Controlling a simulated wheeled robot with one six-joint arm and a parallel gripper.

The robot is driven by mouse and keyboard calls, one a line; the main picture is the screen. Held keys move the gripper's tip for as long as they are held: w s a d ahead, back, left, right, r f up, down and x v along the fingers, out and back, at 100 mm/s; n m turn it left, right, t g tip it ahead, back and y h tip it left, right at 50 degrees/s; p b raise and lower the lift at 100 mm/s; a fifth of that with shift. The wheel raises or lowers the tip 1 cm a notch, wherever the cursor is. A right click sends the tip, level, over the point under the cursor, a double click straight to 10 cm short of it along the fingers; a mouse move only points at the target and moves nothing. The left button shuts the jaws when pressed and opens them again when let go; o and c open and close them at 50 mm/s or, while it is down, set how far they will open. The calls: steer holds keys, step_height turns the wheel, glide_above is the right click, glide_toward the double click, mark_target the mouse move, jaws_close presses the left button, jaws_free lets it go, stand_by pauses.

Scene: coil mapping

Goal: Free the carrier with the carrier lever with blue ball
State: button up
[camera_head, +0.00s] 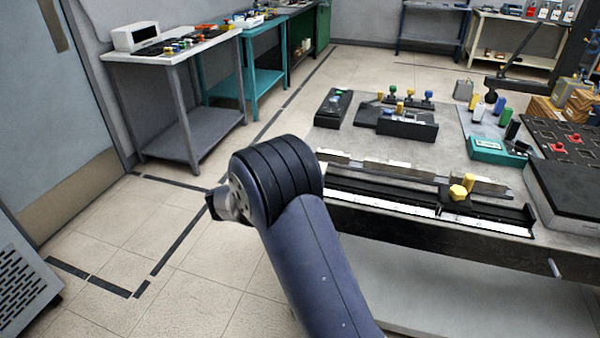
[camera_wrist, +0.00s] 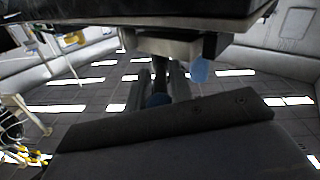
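A dark rail fixture (camera_head: 400,197) with a white strip lies along the bench's front edge in the head view. A small block with a yellow knob (camera_head: 463,188) sits towards its right end; I cannot tell whether it is the carrier.
My arm's elbow fills the head view's middle. Dark fixtures with coloured balls (camera_head: 405,129) stand farther back on the bench. A teal box (camera_head: 497,150) and black board (camera_head: 575,140) are at right. Floor between the bench and the grey side table (camera_head: 185,125) is clear.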

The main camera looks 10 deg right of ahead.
steer(key=o, duration=0.4)
steer(key=v, duration=1)
steer(key=shift+s+a, duration=0.1)
steer(key=shift+a, duration=0.25)
